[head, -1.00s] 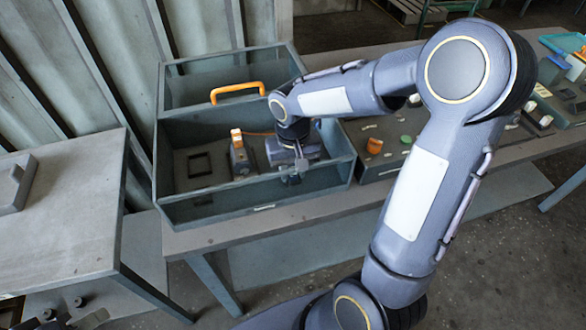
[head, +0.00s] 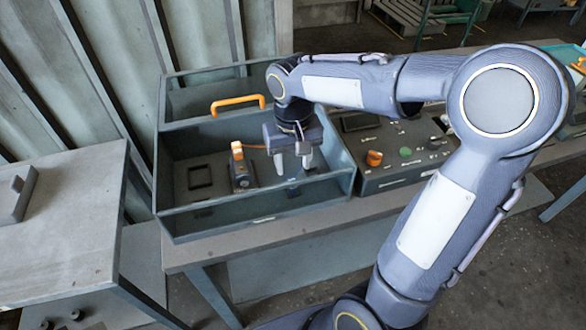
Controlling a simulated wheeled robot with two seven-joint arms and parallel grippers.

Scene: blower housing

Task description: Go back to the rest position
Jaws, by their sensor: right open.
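My right gripper (head: 292,163) is open, with its two pale fingers pointing down and apart. It is over the right part of the grey-green blower housing (head: 262,214), an open box with an orange handle (head: 237,103) on its divider. I see nothing between the fingers. A blue-grey strip inside the box shows just below them; I cannot tell what it is. A small block with an orange-and-white top (head: 240,166) stands on the box floor, left of the gripper. My right arm reaches in from the lower right. My left gripper is not in view.
A control panel (head: 398,150) with an orange knob and a green button sits right of the box on the same bench (head: 205,250). A grey side table (head: 62,225) stands at left. A corrugated wall is behind.

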